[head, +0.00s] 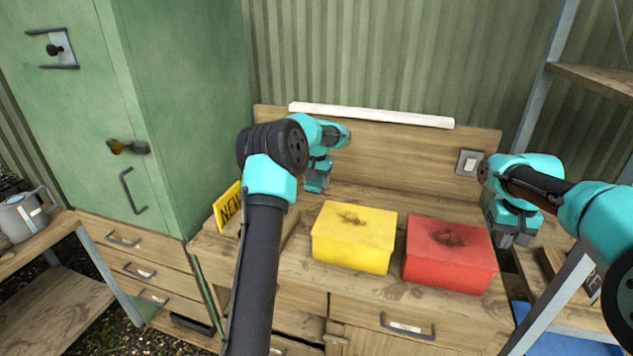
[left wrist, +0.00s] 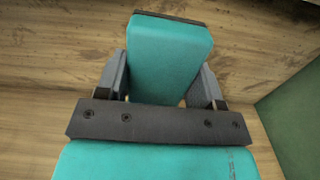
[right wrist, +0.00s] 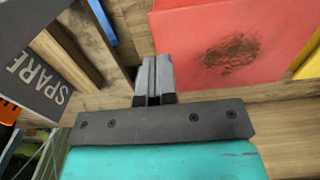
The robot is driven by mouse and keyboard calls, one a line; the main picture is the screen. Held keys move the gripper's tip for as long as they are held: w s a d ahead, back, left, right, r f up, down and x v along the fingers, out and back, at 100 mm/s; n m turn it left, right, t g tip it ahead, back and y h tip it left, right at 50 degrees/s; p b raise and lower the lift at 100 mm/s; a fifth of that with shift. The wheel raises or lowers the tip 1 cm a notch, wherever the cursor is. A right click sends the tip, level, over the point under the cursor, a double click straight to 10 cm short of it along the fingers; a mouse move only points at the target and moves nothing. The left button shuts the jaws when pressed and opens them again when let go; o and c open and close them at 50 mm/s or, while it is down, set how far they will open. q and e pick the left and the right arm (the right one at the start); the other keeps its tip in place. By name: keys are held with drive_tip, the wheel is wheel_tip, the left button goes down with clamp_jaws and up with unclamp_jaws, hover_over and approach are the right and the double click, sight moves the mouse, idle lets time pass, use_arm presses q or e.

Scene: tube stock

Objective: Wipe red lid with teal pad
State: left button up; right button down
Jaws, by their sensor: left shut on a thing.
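The red box's lid (head: 448,247) has a dark smudge on top and sits on the workbench at right. It also shows in the right wrist view (right wrist: 205,28). My left gripper (left wrist: 160,85) is shut on a teal pad (left wrist: 168,50) with a dark far edge. In the head view my left gripper (head: 318,182) is over the back of the bench, behind and left of the yellow box, apart from the red lid; the pad is hard to tell from it there. My right gripper (right wrist: 153,82), fingers together and empty, is just right of the red box.
A yellow box (head: 353,238) with a smudged top stands left of the red one. A yellow sign (head: 227,207) stands at the bench's left, beside a green cabinet (head: 180,120). A SPARE sign (right wrist: 38,75) is near my right gripper. A shelf post (head: 535,100) rises at right.

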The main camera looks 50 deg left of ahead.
wheel_tip(320, 180, up, 12)
idle(0.6)
use_arm(q)
drive_tip(key=shift+d, duration=0.1)
